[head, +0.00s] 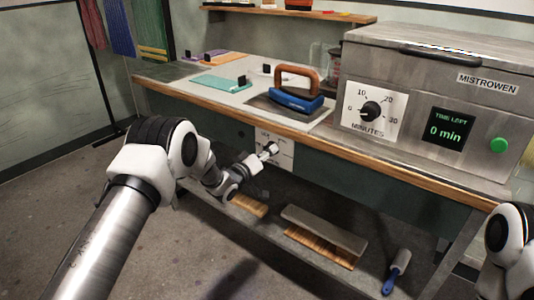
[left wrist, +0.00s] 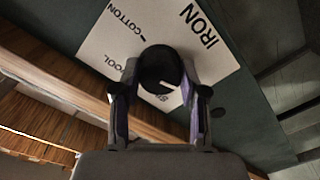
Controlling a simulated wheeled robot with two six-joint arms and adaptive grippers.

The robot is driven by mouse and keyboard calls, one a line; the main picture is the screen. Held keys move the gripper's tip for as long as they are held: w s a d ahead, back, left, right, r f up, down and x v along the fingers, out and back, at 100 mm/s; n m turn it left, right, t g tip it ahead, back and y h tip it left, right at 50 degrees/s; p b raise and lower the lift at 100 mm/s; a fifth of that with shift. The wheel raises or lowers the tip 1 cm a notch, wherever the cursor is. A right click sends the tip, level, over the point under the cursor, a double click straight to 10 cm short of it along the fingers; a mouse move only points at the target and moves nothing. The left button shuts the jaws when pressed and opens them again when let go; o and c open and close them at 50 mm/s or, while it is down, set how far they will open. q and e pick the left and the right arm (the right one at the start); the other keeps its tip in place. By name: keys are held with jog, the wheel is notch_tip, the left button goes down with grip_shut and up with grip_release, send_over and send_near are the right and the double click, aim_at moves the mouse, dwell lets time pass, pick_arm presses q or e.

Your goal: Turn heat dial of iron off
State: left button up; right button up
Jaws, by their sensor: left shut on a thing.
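The iron's heat dial is a black round knob (left wrist: 160,68) on a white card (left wrist: 211,61) labelled IRON, with COTTON, a partly covered word that looks like WOOL, and another covered label. A short white mark on the knob points toward the lower right in the left wrist view. My left gripper (left wrist: 158,100) is shut on the dial, one finger on each side. In the head view my left gripper (head: 268,151) is at the card (head: 282,157) on the bench front and hides the dial. The blue iron (head: 297,99) with a brown handle stands on the bench top above.
A steel MISTROWEN box (head: 425,60) with a minutes dial (head: 371,111) and a green button (head: 499,145) stands on the right of the bench (head: 325,143). A low shelf holds a brush (head: 397,265) and boards. Floor at the left is clear.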

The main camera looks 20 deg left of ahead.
pick_arm(q)
jog(key=shift+f, duration=0.15)
jog(key=o, duration=1.1)
jog(key=shift+o, duration=0.2)
jog(key=v, duration=1.2)
